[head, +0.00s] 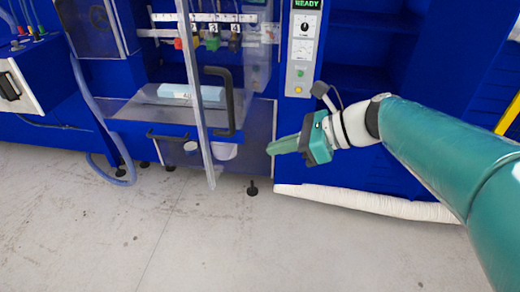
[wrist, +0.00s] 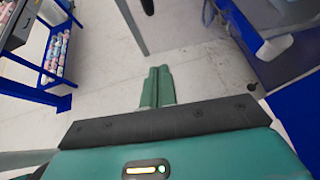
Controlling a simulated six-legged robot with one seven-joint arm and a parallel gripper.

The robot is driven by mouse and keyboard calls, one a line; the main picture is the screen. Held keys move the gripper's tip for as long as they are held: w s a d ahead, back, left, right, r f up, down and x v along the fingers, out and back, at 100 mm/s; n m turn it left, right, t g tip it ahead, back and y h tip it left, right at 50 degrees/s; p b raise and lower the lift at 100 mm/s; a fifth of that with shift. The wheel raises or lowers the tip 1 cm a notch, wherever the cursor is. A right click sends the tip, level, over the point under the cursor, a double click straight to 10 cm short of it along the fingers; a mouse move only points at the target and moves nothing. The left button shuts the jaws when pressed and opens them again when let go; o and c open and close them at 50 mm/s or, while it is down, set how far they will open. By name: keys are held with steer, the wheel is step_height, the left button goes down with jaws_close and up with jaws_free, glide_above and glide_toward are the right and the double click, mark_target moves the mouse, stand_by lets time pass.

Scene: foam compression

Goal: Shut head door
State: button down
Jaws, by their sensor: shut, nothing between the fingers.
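The head door is a clear panel with a grey metal edge (head: 196,100) and a black handle (head: 228,100). In the head view it stands open, swung out from the blue machine. My gripper (head: 271,149) is shut and empty, to the right of the handle and lower, apart from it in the picture. In the wrist view my gripper's green fingers (wrist: 157,76) lie together over the pale floor. A grey bar (wrist: 132,27) beyond them looks like the door's edge.
A control panel (head: 302,50) reading READY is on the machine. A pale block (head: 188,92) lies on the grey tray inside. A blue hose (head: 95,110) hangs at left. A white roll (head: 370,203) lies along the machine's base. The floor in front is clear.

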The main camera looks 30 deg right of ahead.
glide_toward(217, 156)
steer(key=x, duration=0.3)
steer(key=f+x, duration=0.1)
steer(key=x, duration=0.1)
steer(key=shift+d, duration=0.2)
steer(key=shift+w+a+r, duration=0.1)
steer(key=shift+w+a, duration=0.3)
steer(key=shift+a, duration=0.2)
steer(key=shift+w, duration=0.1)
